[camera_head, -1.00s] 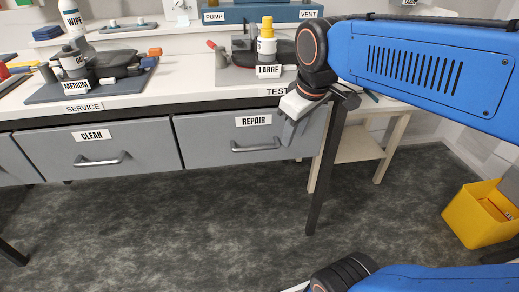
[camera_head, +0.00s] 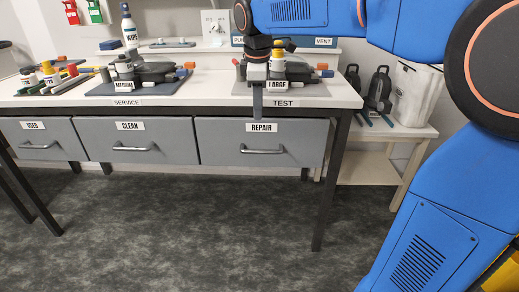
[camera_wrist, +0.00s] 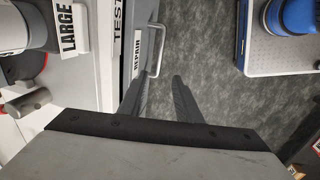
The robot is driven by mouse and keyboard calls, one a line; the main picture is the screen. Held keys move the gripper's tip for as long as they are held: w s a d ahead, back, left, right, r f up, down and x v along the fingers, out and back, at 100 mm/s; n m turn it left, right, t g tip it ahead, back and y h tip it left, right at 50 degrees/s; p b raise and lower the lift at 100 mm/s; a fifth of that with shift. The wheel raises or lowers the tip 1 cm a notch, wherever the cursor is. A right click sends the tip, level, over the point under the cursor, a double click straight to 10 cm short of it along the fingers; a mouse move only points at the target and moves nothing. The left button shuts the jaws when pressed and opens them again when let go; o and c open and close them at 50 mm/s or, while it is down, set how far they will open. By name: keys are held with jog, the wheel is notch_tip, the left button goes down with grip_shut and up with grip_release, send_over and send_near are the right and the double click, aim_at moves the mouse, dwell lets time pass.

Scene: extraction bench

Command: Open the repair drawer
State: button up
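The repair drawer (camera_head: 225,150) is the grey rightmost drawer under the bench, labelled REPAIR, and its front looks flush with the others, so it appears closed. Its bar handle (camera_head: 262,150) is light metal, low on the front. My gripper (camera_head: 257,116) is in front of the bench edge, pointing down, with its tips just above the REPAIR label in the head view. In the wrist view the two dark fingers of my gripper (camera_wrist: 159,76) are apart, with nothing between them. The drawer handle (camera_wrist: 160,45) shows beyond the fingertips, and contact cannot be seen.
Drawers labelled CLEAN (camera_head: 115,133) and USED (camera_head: 60,128) are to the left. The bench top holds the MEDIUM mat (camera_head: 95,93) and LARGE mat (camera_head: 310,92) with tools. A dark bench leg (camera_head: 328,195) stands at the right. The floor (camera_head: 190,225) in front is clear.

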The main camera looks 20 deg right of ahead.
aim_at(259, 152)
jog(key=w+f, duration=0.1)
jog(key=f, duration=0.4)
jog(key=w+f, duration=0.1)
jog(key=f, duration=0.5)
jog(key=w+d+f, duration=0.1)
jog(key=f, duration=0.4)
jog(key=shift+w+f, duration=0.1)
jog(key=shift+f, duration=0.25)
grip_shut()
